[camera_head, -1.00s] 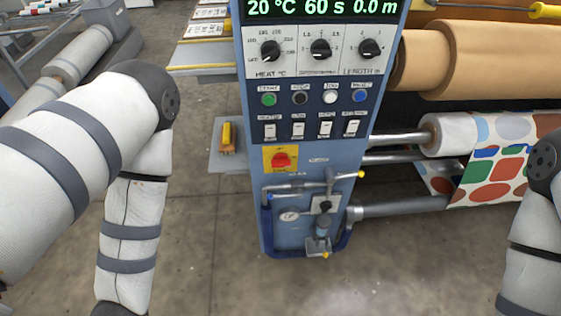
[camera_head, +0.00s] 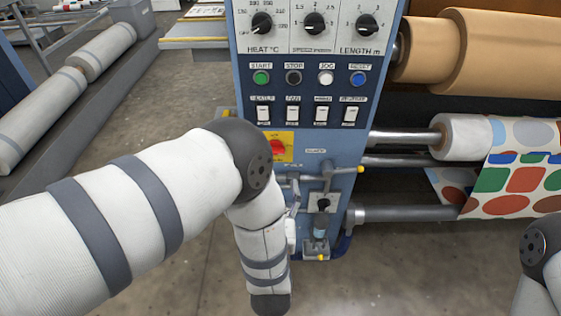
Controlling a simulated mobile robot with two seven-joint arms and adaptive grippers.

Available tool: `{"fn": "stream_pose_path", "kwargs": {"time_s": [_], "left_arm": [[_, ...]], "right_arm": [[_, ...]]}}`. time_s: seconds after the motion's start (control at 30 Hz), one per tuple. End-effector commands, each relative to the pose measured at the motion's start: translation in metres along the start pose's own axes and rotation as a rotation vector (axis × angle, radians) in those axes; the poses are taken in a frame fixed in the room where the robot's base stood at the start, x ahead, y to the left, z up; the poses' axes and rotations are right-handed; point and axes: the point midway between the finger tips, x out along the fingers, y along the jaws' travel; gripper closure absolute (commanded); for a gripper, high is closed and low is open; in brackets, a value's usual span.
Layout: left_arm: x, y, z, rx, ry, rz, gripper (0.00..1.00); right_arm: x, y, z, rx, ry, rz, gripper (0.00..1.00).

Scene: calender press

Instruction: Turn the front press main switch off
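The main switch (camera_head: 279,149) is a red rotary handle on a yellow plate, low on the blue front panel of the press (camera_head: 303,78). My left arm covers the left part of the plate, and the handle's setting is too small to read. My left arm comes in from the left, and its elbow is in front of the panel beside the switch. Its forearm hangs down in front of the lower panel. No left gripper fingers can be made out. Only a piece of my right arm shows at the right edge, without its gripper.
Above the switch are a row of white rocker switches (camera_head: 292,115), several round push buttons (camera_head: 309,77) and three black dials (camera_head: 313,26). Below it are pipes and a valve assembly (camera_head: 318,205). Rollers with patterned fabric (camera_head: 515,170) extend right. The floor below is clear.

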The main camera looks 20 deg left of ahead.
Motion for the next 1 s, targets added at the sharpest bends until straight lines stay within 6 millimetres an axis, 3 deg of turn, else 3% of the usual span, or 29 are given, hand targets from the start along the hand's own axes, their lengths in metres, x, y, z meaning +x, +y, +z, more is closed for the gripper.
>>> {"fn": "stream_pose_path", "kwargs": {"time_s": [0.2,0.4,0.57,0.8,1.0], "left_arm": [[0.055,-0.001,0.0,-0.001,0.001,-0.001,0.37],[0.095,-0.001,0.001,0.001,-0.002,0.001,0.37],[0.109,-0.001,0.0,0.003,-0.004,0.002,0.37],[0.11,-0.001,-0.001,0.002,-0.004,0.003,0.37],[0.11,-0.001,-0.001,0.002,-0.004,0.003,0.82]], "right_arm": [[0.005,0.0,0.001,-0.001,-0.01,0.0,0.6],[0.012,0.0,0.002,-0.001,-0.022,0.001,0.6],[0.013,0.0,0.003,-0.002,-0.025,0.001,0.6],[0.013,0.0,0.003,-0.002,-0.025,0.001,0.6],[0.013,0.0,0.003,-0.002,-0.025,0.001,0.6]]}}
